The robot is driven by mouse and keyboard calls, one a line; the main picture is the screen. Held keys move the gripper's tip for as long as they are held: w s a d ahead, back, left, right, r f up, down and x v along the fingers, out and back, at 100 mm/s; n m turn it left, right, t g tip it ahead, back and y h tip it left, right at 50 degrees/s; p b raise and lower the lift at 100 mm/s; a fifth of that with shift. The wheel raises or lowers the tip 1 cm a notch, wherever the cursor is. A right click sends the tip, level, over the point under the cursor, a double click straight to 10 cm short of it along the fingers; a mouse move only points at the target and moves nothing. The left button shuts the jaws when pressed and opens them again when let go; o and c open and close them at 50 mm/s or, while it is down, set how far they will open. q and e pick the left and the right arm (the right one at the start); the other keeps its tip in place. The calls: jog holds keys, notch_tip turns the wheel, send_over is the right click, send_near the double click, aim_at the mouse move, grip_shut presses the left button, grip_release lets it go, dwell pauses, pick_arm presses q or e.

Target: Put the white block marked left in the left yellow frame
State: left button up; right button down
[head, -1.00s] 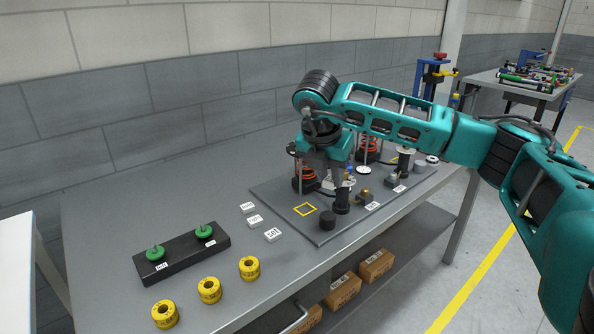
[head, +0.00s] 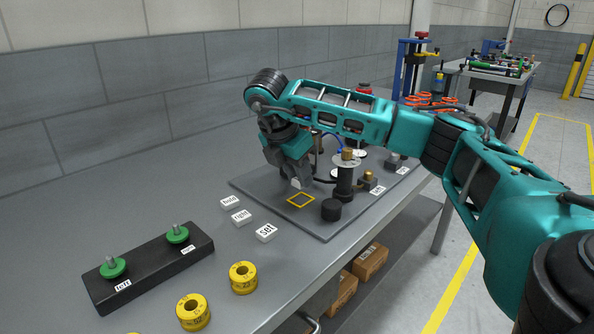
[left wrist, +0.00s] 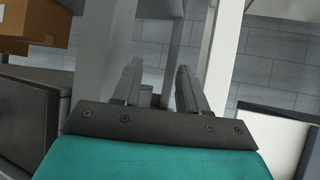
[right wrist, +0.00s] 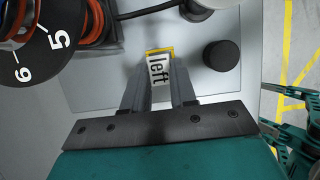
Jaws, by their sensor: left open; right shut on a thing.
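The white block marked left (right wrist: 157,71) is between the fingers of my right gripper (right wrist: 158,82), which is shut on it. In the head view the right gripper (head: 292,178) is just behind the near yellow frame (head: 301,200) on the grey plate, with a bit of the white block (head: 297,184) showing below the fingers. In the right wrist view the yellow frame (right wrist: 160,49) shows at the block's far edge; whether they touch I cannot tell. My left gripper (left wrist: 155,82) is open and empty, seen only in its wrist view.
A black cap (head: 331,210) and a black post (head: 345,180) stand right of the frame on the plate (head: 270,205). White blocks marked hold (head: 229,202), right (head: 241,217) and set (head: 265,232) lie left of the plate. Yellow rings (head: 243,278) are at the front.

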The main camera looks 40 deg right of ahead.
aim_at(295, 181)
jog(key=shift+f+b, duration=0.4)
jog(key=shift+f, duration=0.4)
pick_arm(q)
jog(key=shift+w+d+r, duration=0.2)
jog(key=shift+w+r, duration=0.05)
jog(key=shift+w, duration=0.45)
jog(key=shift+s+f, duration=0.2)
pick_arm(e)
jog(key=shift+f, duration=0.1)
jog(key=shift+f+b, duration=0.35)
jog(key=shift+f, duration=0.5)
pick_arm(q)
jog(key=shift+s+f, duration=0.1)
jog(key=shift+f, duration=0.55)
jog(key=shift+r, duration=0.15)
pick_arm(e)
jog(key=shift+r, duration=0.1)
jog(key=shift+f, duration=0.2)
pick_arm(q)
jog(key=shift+r, duration=0.1)
